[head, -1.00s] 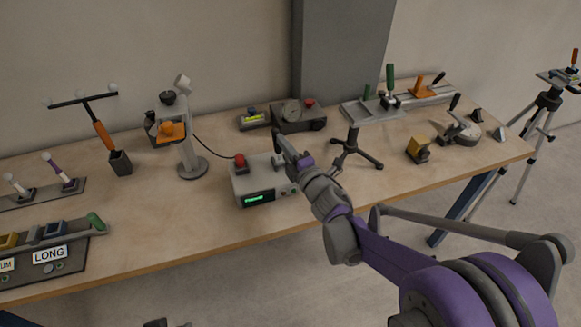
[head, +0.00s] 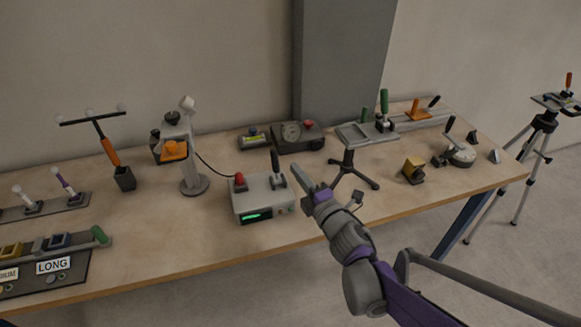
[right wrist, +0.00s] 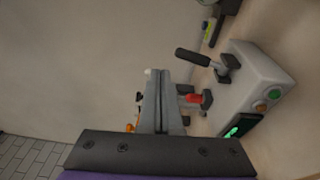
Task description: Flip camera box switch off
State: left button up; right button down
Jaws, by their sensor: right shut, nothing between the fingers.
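The camera box (head: 262,204) is a light grey box with a lit green display, near the front edge of the table. Its switch (head: 276,166) is a dark lever standing upright on the box top, beside a red knob (head: 239,182). In the right wrist view the box (right wrist: 258,80) is at the right, and the switch handle (right wrist: 193,57) points left. My right gripper (head: 304,176) is shut and empty, just right of the box and apart from the lever. Its closed fingers also show in the wrist view (right wrist: 159,85). My left gripper is out of view.
A camera stand (head: 190,150) with a cable is left of the box. A black tripod stand (head: 345,170) is close behind my right gripper. A grey gauge box (head: 298,139) stands behind.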

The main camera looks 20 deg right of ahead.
jog(key=s, duration=0.1)
jog(key=s+r, duration=0.1)
jog(key=s+d, duration=0.1)
jog(key=shift+s+r, duration=0.25)
jog(key=shift+r, duration=0.1)
